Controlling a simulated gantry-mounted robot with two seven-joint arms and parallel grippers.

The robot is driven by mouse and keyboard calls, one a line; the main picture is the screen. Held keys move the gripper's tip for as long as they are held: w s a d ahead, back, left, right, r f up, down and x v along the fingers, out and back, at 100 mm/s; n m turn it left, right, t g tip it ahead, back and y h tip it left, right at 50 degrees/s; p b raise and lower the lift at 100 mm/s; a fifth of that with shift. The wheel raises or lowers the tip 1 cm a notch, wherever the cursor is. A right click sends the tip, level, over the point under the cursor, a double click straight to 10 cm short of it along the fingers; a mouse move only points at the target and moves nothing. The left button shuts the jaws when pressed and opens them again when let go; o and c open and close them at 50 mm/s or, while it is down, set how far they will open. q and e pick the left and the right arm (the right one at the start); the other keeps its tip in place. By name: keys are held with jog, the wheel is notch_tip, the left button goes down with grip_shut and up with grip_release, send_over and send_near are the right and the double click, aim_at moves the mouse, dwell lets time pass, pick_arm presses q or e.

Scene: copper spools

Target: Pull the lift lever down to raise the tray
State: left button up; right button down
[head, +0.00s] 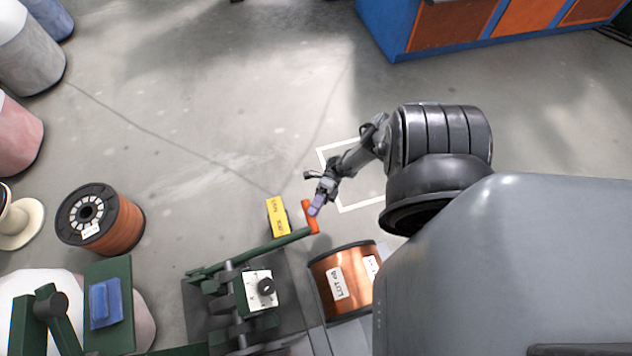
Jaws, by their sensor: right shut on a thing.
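The lift lever is a dark green bar (262,249) with an orange grip (307,219) at its right end, on a dark green frame at the bottom of the head view. My right gripper (315,208) is at the orange grip and shut on it. The fingers hide part of the grip. The green platform (118,268) with a blue block on it, at the lower left, may be the tray; I cannot tell for sure. My left gripper is not in view.
A copper spool labelled LOT (327,288) stands right of the lever. A yellow sign (278,217) is beside the grip. Another copper spool (126,224) stands at the left. A blue and orange cabinet (398,30) is at the top right. The middle floor is clear.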

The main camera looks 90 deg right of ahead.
aim_at(305, 212)
jog(key=shift+w+a, duration=0.1)
jog(key=shift+w, duration=0.25)
jog(key=c, duration=1.2)
grip_release()
jog(key=shift+o, duration=1.3)
jog(key=shift+w+a, duration=0.15)
jog(key=shift+w, duration=0.2)
jog(key=shift+o, duration=0.8)
jog(key=shift+w+a, duration=0.35)
jog(key=shift+w, duration=0.35)
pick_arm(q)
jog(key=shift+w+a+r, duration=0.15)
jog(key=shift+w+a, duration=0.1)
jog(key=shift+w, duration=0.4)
pick_arm(e)
jog(key=shift+s+d, duration=0.2)
jog(key=shift+s, duration=0.35)
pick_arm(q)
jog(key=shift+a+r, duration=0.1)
pick_arm(e)
jog(key=shift+r, duration=0.15)
